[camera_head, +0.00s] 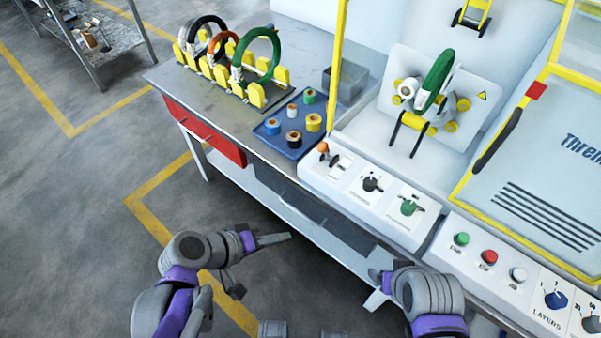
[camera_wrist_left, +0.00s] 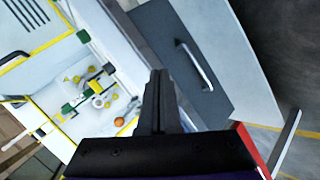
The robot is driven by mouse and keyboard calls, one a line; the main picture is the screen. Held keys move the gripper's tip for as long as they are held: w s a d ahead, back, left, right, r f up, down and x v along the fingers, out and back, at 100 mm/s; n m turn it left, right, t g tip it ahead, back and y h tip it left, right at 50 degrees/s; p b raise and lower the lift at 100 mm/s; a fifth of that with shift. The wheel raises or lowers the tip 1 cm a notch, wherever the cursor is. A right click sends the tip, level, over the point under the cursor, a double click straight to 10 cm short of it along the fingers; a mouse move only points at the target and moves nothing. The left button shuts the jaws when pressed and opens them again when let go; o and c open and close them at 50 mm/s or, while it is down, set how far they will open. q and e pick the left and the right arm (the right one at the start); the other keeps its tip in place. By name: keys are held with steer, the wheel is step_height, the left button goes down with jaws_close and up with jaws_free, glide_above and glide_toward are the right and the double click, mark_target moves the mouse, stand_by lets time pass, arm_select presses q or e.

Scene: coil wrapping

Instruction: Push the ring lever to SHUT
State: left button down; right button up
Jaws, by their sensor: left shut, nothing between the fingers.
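A white control panel (camera_head: 345,205) on the bench front carries three levers: one with an orange knob (camera_head: 323,147), one with a black knob (camera_head: 370,184) and one with a green knob (camera_head: 408,208). Their labels are too small to read, so I cannot tell which is the ring lever or its setting. The orange knob also shows in the left wrist view (camera_wrist_left: 119,122). My left gripper (camera_head: 280,238) is shut and empty, low in front of the bench, apart from the levers; its fingers show together in the wrist view (camera_wrist_left: 158,85). My right gripper (camera_head: 378,280) is below the panel, its fingers unclear.
The winding machine (camera_head: 480,110) holds a green ring (camera_head: 437,80) among yellow rollers. Left of the panel stand a blue tray (camera_head: 270,142) of spools and a yellow rack (camera_head: 256,95) of rings. A yellow frame post (camera_head: 340,60) rises behind the panel. Floor is free at left.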

mark_target(319, 151)
arm_select(q)
steer(key=w+a+r+n+t+h+b, duration=0.1)
steer(key=w+a+n+t+h+b, duration=0.2)
steer(key=w+n+t+h+b, duration=0.2)
steer(key=w+t+h+b, duration=0.1)
steer(key=w+t+b, duration=0.2)
steer(key=b, duration=0.1)
steer(key=shift+w+a+r+t+h, duration=0.2)
steer(key=shift+a+r+t+h, duration=0.1)
steer(key=shift+a+r+h, duration=0.1)
arm_select(e)
step_height(319, 151, down, 11)
steer(key=shift+f, duration=0.2)
arm_select(q)
steer(key=shift+d, duration=0.15)
arm_select(e)
steer(key=shift+w, duration=0.1)
arm_select(q)
steer(key=x, duration=1.4)
arm_select(e)
steer(key=shift+f+g, duration=0.15)
steer(key=shift+g, duration=0.15)
